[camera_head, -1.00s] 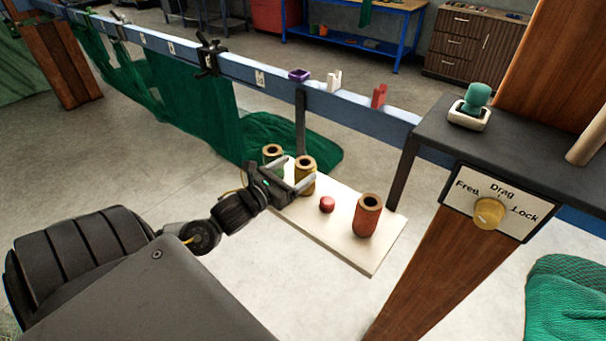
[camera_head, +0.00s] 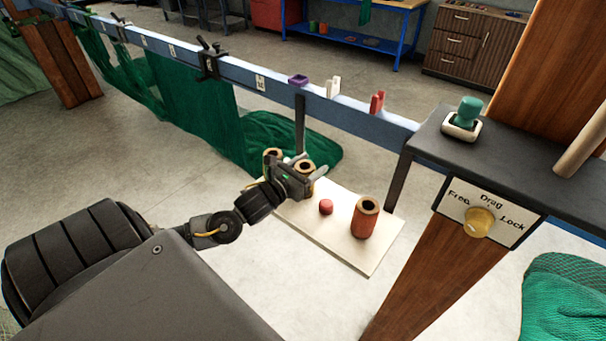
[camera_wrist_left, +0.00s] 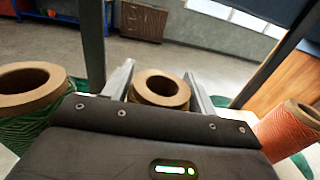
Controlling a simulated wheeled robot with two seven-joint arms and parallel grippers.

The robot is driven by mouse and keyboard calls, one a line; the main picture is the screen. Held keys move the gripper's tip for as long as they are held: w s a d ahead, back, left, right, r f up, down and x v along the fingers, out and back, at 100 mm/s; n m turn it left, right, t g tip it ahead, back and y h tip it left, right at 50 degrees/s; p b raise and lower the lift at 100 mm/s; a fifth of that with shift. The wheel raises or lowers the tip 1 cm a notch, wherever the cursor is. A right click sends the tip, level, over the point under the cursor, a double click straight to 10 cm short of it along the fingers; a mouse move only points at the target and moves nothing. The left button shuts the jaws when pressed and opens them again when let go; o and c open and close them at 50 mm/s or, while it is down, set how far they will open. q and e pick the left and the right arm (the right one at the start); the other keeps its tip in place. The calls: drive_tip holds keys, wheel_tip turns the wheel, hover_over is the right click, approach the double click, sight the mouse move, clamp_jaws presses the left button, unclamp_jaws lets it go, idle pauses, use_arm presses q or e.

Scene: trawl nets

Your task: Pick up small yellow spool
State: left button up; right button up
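The small yellow spool (camera_head: 305,165) stands on a pale board (camera_head: 345,245), its tan top ring showing behind my left gripper (camera_head: 309,172). In the left wrist view the spool (camera_wrist_left: 161,88) sits between the two metal fingers of my left gripper (camera_wrist_left: 159,82), one on each side. The fingers look open, with the spool close to both; contact cannot be made out. The gripper's body hides the spool's lower part. My right gripper is in neither view.
A green spool (camera_head: 271,154) stands close on the left, also in the left wrist view (camera_wrist_left: 30,105). A red spool (camera_head: 366,218) and a small red piece (camera_head: 326,207) are on the board to the right. A dark post (camera_head: 300,125) rises behind the spools.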

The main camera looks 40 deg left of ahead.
use_arm(q)
drive_tip(key=c, duration=0.6)
drive_tip(key=shift+o, duration=0.2)
drive_tip(key=shift+r, duration=0.1)
drive_tip(key=shift+r+b, duration=0.35)
drive_tip(key=shift+r, duration=0.15)
drive_tip(key=s+r+b, duration=0.2)
drive_tip(key=s+r, duration=0.3)
drive_tip(key=r, duration=0.3)
drive_tip(key=shift+s+d, duration=0.3)
drive_tip(key=shift+d, duration=0.1)
drive_tip(key=s+r+p, duration=0.1)
drive_tip(key=s+p, duration=0.1)
drive_tip(key=p, duration=0.1)
drive_tip(key=s+r+p, duration=0.1)
drive_tip(key=s+p, duration=0.1)
drive_tip(key=s+r+p, duration=0.1)
drive_tip(key=s+p, duration=0.1)
drive_tip(key=p, duration=0.1)
drive_tip(key=shift+s+d+r+p, duration=0.1)
drive_tip(key=shift+d+r+p, duration=0.2)
drive_tip(key=shift+d, duration=0.05)
drive_tip(key=shift+c, duration=0.5)
drive_tip(key=shift+s+d+r+p, duration=0.1)
drive_tip(key=shift+s+d+p, duration=0.1)
drive_tip(key=shift+s+p, duration=0.75)
